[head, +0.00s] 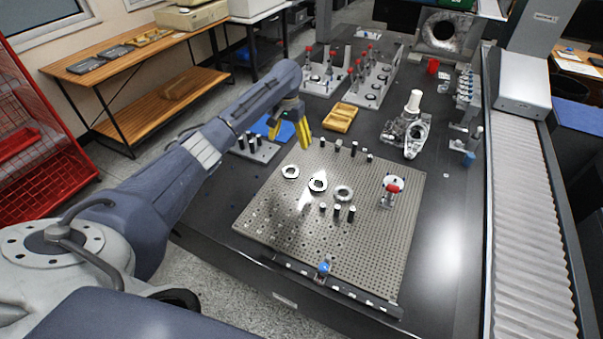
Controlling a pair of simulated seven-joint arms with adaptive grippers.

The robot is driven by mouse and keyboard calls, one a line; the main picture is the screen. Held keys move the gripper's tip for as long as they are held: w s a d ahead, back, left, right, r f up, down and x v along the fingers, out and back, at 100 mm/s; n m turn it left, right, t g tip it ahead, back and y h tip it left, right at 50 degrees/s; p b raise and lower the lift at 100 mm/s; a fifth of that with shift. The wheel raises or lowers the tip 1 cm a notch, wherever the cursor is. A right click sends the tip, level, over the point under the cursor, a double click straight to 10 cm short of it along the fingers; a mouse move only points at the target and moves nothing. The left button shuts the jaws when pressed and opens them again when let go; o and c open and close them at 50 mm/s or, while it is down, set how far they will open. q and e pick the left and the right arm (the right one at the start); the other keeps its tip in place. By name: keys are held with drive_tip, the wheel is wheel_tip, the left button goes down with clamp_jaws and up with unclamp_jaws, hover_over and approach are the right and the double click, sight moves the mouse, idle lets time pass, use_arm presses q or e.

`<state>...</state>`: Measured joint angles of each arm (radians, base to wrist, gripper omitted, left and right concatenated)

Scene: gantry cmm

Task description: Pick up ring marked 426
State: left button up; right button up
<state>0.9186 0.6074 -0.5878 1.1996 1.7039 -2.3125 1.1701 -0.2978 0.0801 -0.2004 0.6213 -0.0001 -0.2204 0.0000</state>
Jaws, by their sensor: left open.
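Three rings lie in a slanting row on the perforated grey plate (285,226): a left ring (284,172), a middle ring (312,188) and a right ring (337,196). The left and middle ones look pale with dark edges; the right one looks greyer. Any number on them is too small to read, so I cannot tell which is 426. My left gripper (304,141), with yellow fingers, is open and empty. It is above the plate's far left edge, beyond the rings and apart from them. My right gripper is not in view.
Short dark posts stand behind and in front of the rings. A clamp with a red top (393,187) stands at the plate's right. A yellow tray (340,117), a metal casting (406,136) and fixture plates are farther back. The plate's near left area is clear.

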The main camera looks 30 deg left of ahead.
sight(291, 171)
use_arm(q)
wheel_tip(291, 171, down, 16)
drive_tip(key=shift+w+a+f, duration=0.1)
idle(0.8)
drive_tip(key=c, duration=1.7)
drive_tip(key=shift+c, duration=0.2)
